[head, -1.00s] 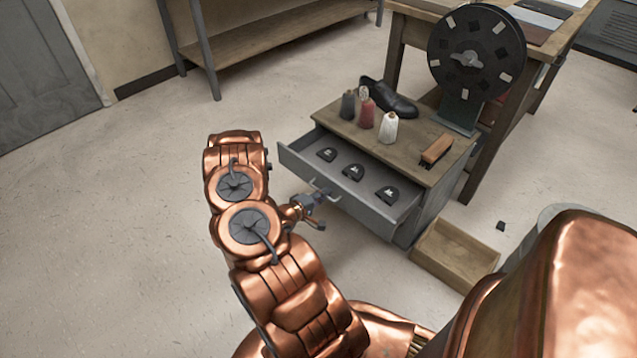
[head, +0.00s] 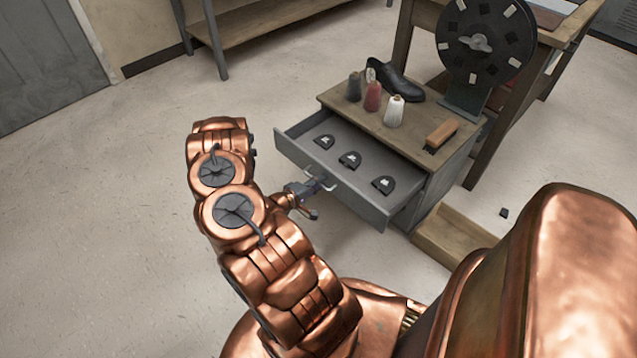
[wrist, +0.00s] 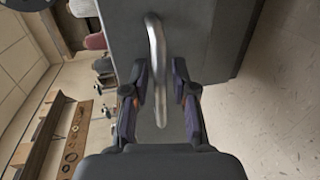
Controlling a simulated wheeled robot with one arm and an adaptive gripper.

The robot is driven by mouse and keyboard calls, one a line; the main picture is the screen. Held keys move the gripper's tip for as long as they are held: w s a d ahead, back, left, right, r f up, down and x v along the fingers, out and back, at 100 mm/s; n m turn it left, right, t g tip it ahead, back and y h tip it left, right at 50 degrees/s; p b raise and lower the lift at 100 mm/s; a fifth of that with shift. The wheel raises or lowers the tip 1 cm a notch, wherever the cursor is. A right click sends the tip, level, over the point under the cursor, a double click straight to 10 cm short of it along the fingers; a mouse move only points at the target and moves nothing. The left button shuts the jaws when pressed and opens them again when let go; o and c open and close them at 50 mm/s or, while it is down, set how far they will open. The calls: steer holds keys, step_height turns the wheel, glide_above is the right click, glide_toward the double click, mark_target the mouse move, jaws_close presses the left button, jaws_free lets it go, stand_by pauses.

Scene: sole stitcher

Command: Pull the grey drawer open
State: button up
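The grey drawer (head: 372,201) stands well out of its wooden-topped cabinet in the head view, with several dark heel-shaped pieces lying inside. Its metal bar handle (wrist: 156,50) shows in the wrist view against the dark grey drawer front (wrist: 205,40). My gripper (wrist: 159,66) is at the handle, with one finger on each side of the bar. The fingers are apart, with narrow gaps between them and the bar. In the head view my gripper (head: 309,191) is at the drawer front, and the exact finger contact is too small to tell.
On the cabinet top (head: 400,133) stand thread spools (head: 373,96), a black shoe (head: 398,82), a brush (head: 441,134) and a black wheel (head: 484,42). A wooden box (head: 460,240) lies on the floor to the right. The floor at left (head: 110,200) is clear.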

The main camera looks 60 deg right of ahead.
steer(key=shift+o, duration=0.5)
steer(key=shift+w, duration=0.1)
steer(key=shift+w+a, duration=0.1)
steer(key=v, duration=1.1)
steer(key=shift+a, duration=0.35)
